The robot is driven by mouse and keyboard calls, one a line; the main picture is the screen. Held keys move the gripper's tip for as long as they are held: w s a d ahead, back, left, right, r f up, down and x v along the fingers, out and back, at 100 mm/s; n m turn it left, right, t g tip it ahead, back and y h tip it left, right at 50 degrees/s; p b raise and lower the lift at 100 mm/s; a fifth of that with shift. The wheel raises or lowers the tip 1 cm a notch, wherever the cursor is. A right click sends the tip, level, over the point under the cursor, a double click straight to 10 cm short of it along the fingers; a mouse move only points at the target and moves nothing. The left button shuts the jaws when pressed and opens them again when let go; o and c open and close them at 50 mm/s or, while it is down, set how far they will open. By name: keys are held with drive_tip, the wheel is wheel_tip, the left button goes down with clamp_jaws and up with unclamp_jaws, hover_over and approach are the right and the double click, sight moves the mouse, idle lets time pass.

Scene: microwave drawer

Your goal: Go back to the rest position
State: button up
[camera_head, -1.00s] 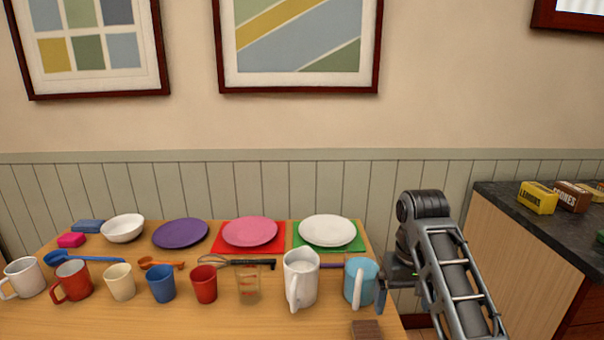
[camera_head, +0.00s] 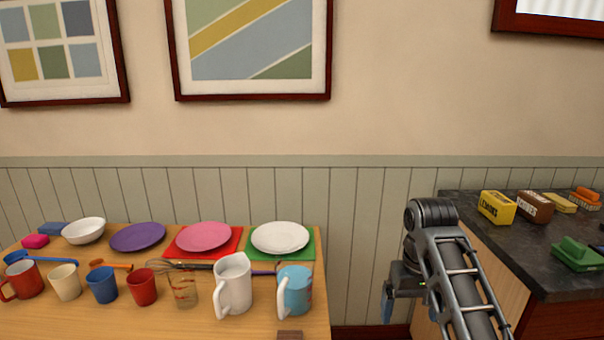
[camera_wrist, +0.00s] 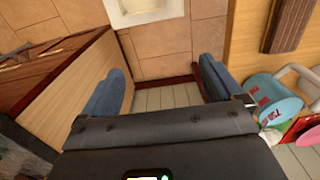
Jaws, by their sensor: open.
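My gripper (camera_wrist: 160,92) is open and empty in the wrist view, with its two blue fingers apart over the gap between the table and the counter. In the head view my arm stands right of the table, and only part of the gripper (camera_head: 388,303) shows low at the arm's left side. A light blue mug (camera_head: 294,292) stands at the table's right end, left of my arm and apart from it. The mug also shows at the right of the wrist view (camera_wrist: 270,98).
The wooden table (camera_head: 215,325) holds a white pitcher (camera_head: 233,286), several cups, plates and a brown block (camera_head: 290,336). A dark counter (camera_head: 520,245) on the right carries a yellow box (camera_head: 496,207), a brown box (camera_head: 535,206) and a green item (camera_head: 577,254). Free floor lies between table and counter.

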drive_tip(key=s+f+t, duration=0.2)
drive_tip(key=s+f, duration=0.3)
drive_tip(key=f, duration=0.3)
drive_tip(key=s+f+t, duration=0.2)
drive_tip(key=s+f, duration=0.4)
drive_tip(key=f, duration=0.2)
drive_tip(key=s+f+t, duration=0.3)
drive_tip(key=s+f, duration=0.1)
drive_tip(key=s, duration=0.9)
drive_tip(key=s+r+t, duration=0.2)
drive_tip(key=s+r, duration=0.1)
drive_tip(key=s, duration=0.4)
drive_tip(key=s+r+t, duration=0.2)
drive_tip(key=s+r, duration=0.2)
drive_tip(key=s, duration=0.2)
drive_tip(key=s+r+t, duration=0.1)
drive_tip(key=s+r, duration=0.4)
drive_tip(key=r, duration=0.3)
drive_tip(key=s+r+t, duration=0.2)
drive_tip(key=s+r, duration=0.4)
drive_tip(key=r, duration=0.3)
drive_tip(key=shift+s+d+t, duration=0.3)
